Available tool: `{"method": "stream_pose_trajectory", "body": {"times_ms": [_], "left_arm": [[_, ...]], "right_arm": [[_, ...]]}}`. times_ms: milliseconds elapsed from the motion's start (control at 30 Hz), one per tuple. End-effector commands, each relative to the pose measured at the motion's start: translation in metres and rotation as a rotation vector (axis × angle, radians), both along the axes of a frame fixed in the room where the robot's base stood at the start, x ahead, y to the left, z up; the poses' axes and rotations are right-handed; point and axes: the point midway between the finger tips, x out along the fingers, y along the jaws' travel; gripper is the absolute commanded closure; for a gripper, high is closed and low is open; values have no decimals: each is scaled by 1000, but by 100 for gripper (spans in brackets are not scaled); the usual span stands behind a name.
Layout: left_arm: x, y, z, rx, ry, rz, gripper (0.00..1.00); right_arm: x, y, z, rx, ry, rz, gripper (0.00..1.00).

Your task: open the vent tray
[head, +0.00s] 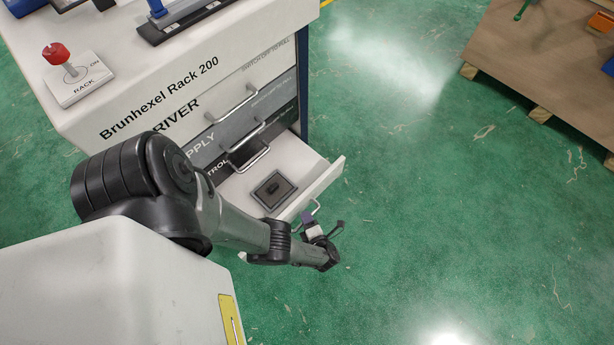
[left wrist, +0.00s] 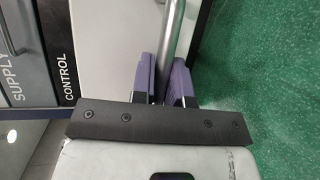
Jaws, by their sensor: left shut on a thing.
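The vent tray (head: 325,181) is a white drawer at the bottom of the rack and stands pulled out to the right. A dark square grille-like piece (head: 273,189) lies inside it. My left gripper (head: 309,222) is at the tray's front, with its purple fingers shut on the metal handle (head: 317,206). In the left wrist view the fingers (left wrist: 165,85) sit on both sides of the handle bar (left wrist: 175,35). The rear of the tray is hidden under the units above. My right gripper is not in view.
The white rack (head: 155,90) has DRIVER, SUPPLY and CONTROL units with bar handles above the tray. A red-knobbed switch (head: 68,75) stands on its top. A brown table or pallet (head: 550,60) is at the upper right. Green floor (head: 450,220) is clear beyond the tray.

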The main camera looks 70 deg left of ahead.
Motion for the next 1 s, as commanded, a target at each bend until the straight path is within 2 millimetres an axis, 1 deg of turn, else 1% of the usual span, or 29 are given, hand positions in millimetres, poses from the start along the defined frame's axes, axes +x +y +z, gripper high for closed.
{"method": "stream_pose_trajectory", "body": {"times_ms": [267,300,533,833,1000], "left_arm": [[1,0,1,3,-2,1,100],[1,0,1,3,-2,1,82],[0,0,1,1,-1,0,60],[-1,-1,1,0,0,2,60],[-7,-9,7,0,1,10,60]], "right_arm": [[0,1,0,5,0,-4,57],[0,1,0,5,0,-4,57],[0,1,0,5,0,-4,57],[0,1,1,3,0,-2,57],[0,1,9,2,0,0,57]]}}
